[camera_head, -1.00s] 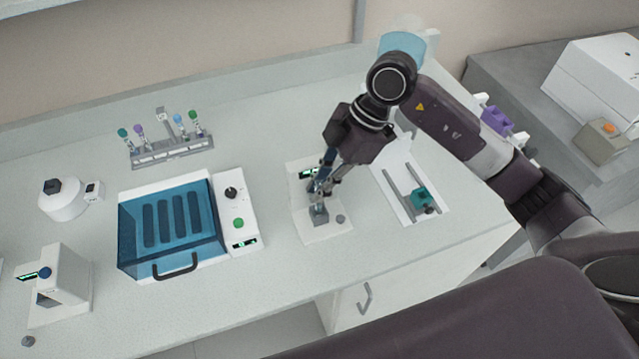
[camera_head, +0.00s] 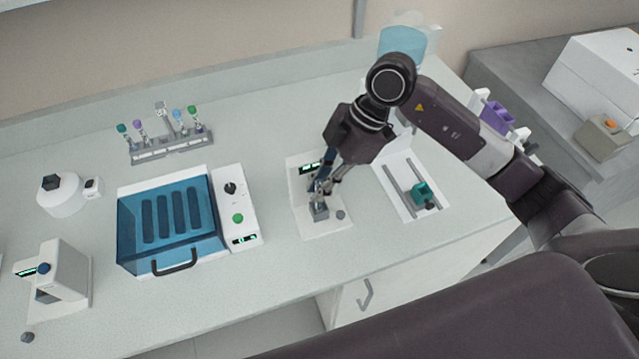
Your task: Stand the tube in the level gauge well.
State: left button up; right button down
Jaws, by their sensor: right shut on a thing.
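The level gauge (camera_head: 307,222) is a white plate on the bench with a small dark display (camera_head: 309,168) at its back. A small grey well block (camera_head: 320,212) stands on it. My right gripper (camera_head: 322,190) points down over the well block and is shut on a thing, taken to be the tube. The tube itself is hidden or too small to make out between the fingers, so I cannot tell how far it sits in the well. My left gripper is not in view.
A rack (camera_head: 170,150) with several colour-capped tubes stands at the back left. A blue-lidded machine (camera_head: 170,228) is left of the gauge. A white tray with a teal clamp (camera_head: 421,192) is close on the right. Bare bench lies in front.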

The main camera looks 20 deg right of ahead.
jog(key=shift+f, duration=0.2)
jog(key=shift+f+b, duration=0.3)
jog(key=shift+f, duration=0.15)
jog(key=c, duration=1.9)
grip_release()
jog(key=shift+s+r, duration=0.1)
